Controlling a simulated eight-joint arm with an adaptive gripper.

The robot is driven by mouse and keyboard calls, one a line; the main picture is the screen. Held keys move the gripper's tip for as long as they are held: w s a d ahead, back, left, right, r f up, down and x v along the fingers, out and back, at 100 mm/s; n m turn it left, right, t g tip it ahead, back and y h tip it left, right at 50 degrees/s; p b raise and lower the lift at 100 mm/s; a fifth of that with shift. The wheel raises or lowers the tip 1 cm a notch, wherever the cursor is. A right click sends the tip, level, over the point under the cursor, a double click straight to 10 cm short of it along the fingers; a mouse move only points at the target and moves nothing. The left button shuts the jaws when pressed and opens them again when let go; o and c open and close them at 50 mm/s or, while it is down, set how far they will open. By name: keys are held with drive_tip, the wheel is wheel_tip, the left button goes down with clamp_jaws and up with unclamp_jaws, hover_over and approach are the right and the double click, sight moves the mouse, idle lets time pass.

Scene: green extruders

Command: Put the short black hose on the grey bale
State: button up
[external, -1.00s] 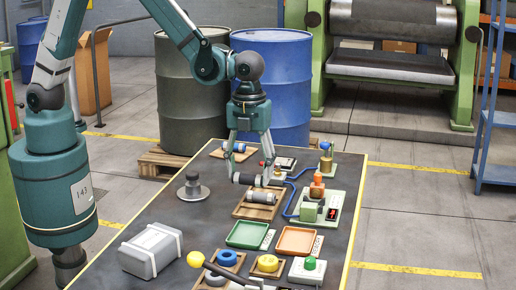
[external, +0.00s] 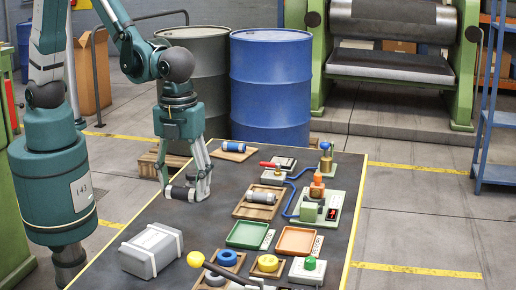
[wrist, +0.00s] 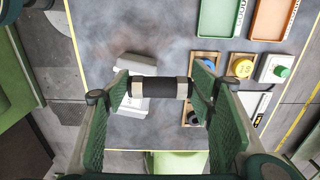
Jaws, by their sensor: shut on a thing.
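My gripper (external: 188,190) is shut on the short black hose (external: 178,192), which has pale end bands. In the wrist view the hose (wrist: 160,88) lies crosswise between both finger pads of my gripper (wrist: 160,90). In the external view the hose is held near the table's left side, behind the grey bale. The grey bale (external: 150,250) is a block with pale straps near the table's front left. Its top looks bare. In the wrist view the bale (wrist: 134,66) lies beyond the hose, which hides part of it.
A wooden tray with a grey roller (external: 261,197), a green tray (external: 247,234) and an orange tray (external: 296,240) stand to the right. A yellow ball (external: 195,258) on a dark lever stands right of the bale. The table between gripper and bale looks clear.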

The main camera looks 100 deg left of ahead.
drive_tip(key=r, duration=0.2)
hover_over(152, 237)
drive_tip(key=shift+f, duration=0.15)
drive_tip(key=shift+f, duration=0.1)
drive_tip(key=shift+f, duration=2.85)
drive_tip(key=shift+f, duration=0.15)
drive_tip(key=shift+f+b, duration=0.3)
drive_tip(key=shift+f, duration=1.65)
drive_tip(key=shift+f, duration=0.2)
drive_tip(key=o, duration=0.9)
drive_tip(key=shift+r, duration=0.1)
drive_tip(key=shift+r, duration=0.2)
